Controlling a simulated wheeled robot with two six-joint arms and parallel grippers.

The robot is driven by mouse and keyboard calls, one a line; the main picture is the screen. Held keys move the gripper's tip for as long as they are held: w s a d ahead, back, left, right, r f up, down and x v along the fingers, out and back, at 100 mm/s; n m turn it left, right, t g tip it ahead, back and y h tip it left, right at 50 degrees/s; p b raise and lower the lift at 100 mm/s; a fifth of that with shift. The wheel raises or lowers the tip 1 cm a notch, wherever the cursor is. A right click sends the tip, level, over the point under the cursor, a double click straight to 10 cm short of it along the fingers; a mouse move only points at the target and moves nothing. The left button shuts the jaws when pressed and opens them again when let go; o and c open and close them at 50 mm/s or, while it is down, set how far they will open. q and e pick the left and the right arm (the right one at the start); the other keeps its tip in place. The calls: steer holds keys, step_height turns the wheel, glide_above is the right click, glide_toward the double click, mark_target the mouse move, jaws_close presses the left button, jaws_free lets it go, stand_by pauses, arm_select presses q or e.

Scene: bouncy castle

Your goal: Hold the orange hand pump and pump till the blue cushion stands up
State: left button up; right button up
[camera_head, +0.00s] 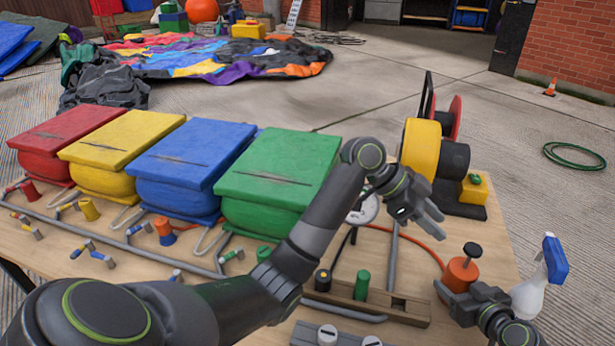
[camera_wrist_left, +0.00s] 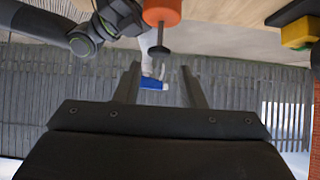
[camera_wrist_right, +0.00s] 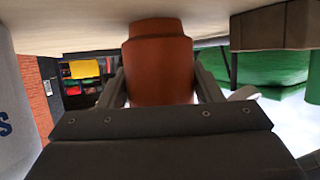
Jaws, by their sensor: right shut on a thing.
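The orange hand pump (camera_head: 461,273) stands at the right front of the table, with its black knob (camera_head: 472,249) raised on a short rod. My right gripper (camera_head: 447,292) is shut around the pump's body, which fills the space between its fingers in the right wrist view (camera_wrist_right: 160,65). My left gripper (camera_head: 430,214) is open and empty, above and left of the pump. The pump and its knob hang at the top of the left wrist view (camera_wrist_left: 162,12), beyond the fingers. The blue cushion (camera_head: 178,197) bulges under a flat blue lid (camera_head: 195,150).
Red (camera_head: 65,130), yellow (camera_head: 120,140) and green (camera_head: 280,165) lidded cushions flank the blue one. A yellow-ended blower or reel (camera_head: 420,150) stands behind my left gripper. A spray bottle (camera_head: 540,280) stands right of the pump. Grey pipes and small coloured valves cover the front.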

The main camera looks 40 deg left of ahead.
stand_by(0.4)
arm_select(q)
jaws_close()
steer(key=shift+s+a+r+t+h, duration=0.25)
steer(key=shift+s+a+r+h, duration=0.15)
steer(key=shift+a+h, duration=0.35)
steer(key=shift+s+a+r+t+h, duration=0.35)
steer(key=shift+r+h, duration=0.2)
steer(key=shift+h, duration=0.35)
steer(key=shift+s+a+r+t+h, duration=0.25)
steer(key=shift+a+r+h, duration=0.2)
steer(key=shift+a+h, duration=0.3)
steer(key=shift+d, duration=0.1)
